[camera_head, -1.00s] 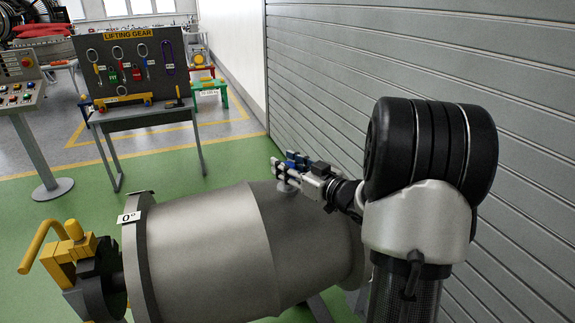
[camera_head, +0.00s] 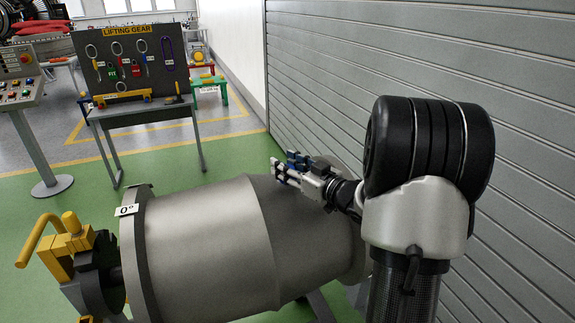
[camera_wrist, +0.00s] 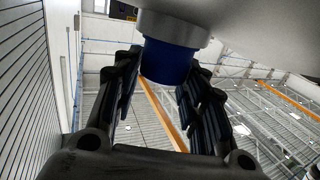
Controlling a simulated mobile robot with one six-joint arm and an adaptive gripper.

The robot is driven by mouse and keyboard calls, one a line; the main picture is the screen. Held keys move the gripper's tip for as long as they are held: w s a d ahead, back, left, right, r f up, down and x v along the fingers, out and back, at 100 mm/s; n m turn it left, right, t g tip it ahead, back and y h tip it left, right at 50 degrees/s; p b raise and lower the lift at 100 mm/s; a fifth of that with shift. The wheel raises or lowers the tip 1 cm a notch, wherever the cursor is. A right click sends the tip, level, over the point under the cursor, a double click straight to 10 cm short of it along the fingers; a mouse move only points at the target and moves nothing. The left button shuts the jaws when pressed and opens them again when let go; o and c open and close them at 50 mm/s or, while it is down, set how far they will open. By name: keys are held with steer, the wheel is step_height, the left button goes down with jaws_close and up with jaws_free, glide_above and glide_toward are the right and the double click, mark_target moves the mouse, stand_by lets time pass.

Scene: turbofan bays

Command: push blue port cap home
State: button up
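The blue port cap (camera_wrist: 168,64) shows at the top of the wrist view, under a light grey round collar (camera_wrist: 174,29) on the engine casing. How deep the cap sits in the collar I cannot tell. My gripper (camera_wrist: 160,85) has its dark fingers apart, one on either side of the cap; whether they touch it is not clear. In the head view my gripper (camera_head: 283,166) is at the upper right of the grey engine casing (camera_head: 205,235), with small blue parts at its tip. The cap cannot be told apart there.
A grey slatted wall (camera_head: 430,60) runs close along the right, beside my arm. A yellow-handled fixture (camera_head: 72,245) is at the casing's left end. A lifting gear board (camera_head: 130,62) on a table (camera_head: 150,112) and a control panel (camera_head: 22,95) stand behind, beyond free green floor.

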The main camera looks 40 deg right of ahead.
steer(key=o, duration=0.4)
steer(key=s, duration=0.4)
steer(key=s+d, duration=0.1)
steer(key=s, duration=0.7)
steer(key=shift+d+r, duration=0.25)
steer(key=shift+r, duration=0.05)
steer(key=shift+w, duration=0.1)
